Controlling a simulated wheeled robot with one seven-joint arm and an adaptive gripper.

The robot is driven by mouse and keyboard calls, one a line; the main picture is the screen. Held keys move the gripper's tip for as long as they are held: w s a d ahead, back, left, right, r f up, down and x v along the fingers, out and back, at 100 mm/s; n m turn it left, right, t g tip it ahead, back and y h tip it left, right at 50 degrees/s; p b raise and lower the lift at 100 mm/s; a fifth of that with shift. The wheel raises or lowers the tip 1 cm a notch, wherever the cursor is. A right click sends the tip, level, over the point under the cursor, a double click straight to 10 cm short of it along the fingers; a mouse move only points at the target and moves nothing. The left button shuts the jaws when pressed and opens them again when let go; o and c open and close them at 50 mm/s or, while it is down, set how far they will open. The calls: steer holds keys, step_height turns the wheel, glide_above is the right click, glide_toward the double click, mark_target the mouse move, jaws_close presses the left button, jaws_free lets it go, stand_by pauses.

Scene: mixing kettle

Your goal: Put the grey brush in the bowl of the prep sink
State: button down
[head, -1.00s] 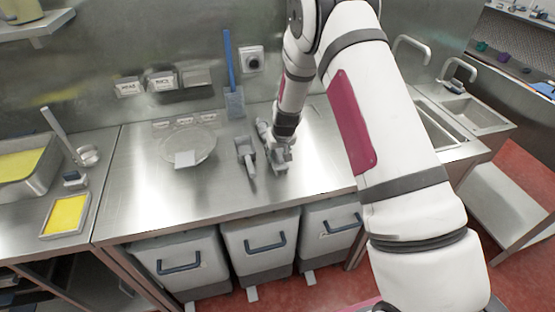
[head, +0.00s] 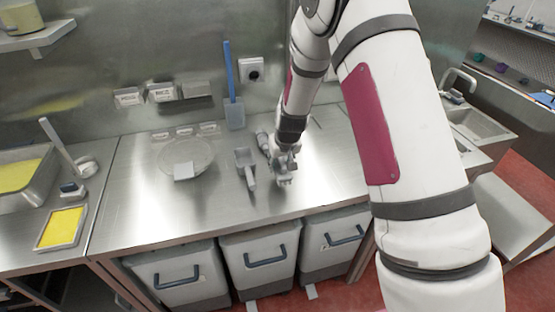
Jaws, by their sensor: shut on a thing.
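My gripper (head: 284,178) is low over the steel counter, right of the grey scoop, and is shut on a grey thing, which I take to be the grey brush (head: 264,142). A grey end of it shows just left of the gripper; the rest is hidden by the fingers. I cannot tell whether it touches the counter. A sink bowl (head: 480,123) with a curved tap is at the right, beyond my arm. My arm hides much of the sink area, and I cannot tell which bowl is the prep sink.
A grey scoop (head: 246,166) lies close left of the gripper. A round clear dish (head: 186,156) with a pale block is farther left. A blue-handled tool (head: 231,90) stands against the wall. Grey bins (head: 262,262) stand below the counter. The counter's front middle is clear.

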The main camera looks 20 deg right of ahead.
steer(key=s+r, duration=0.1)
steer(key=s, duration=1.1)
steer(key=w+r, duration=0.1)
steer(key=w, duration=0.1)
steer(key=w+r, duration=0.1)
steer(key=w, duration=0.2)
steer(key=w+r, duration=0.1)
steer(key=w, duration=0.2)
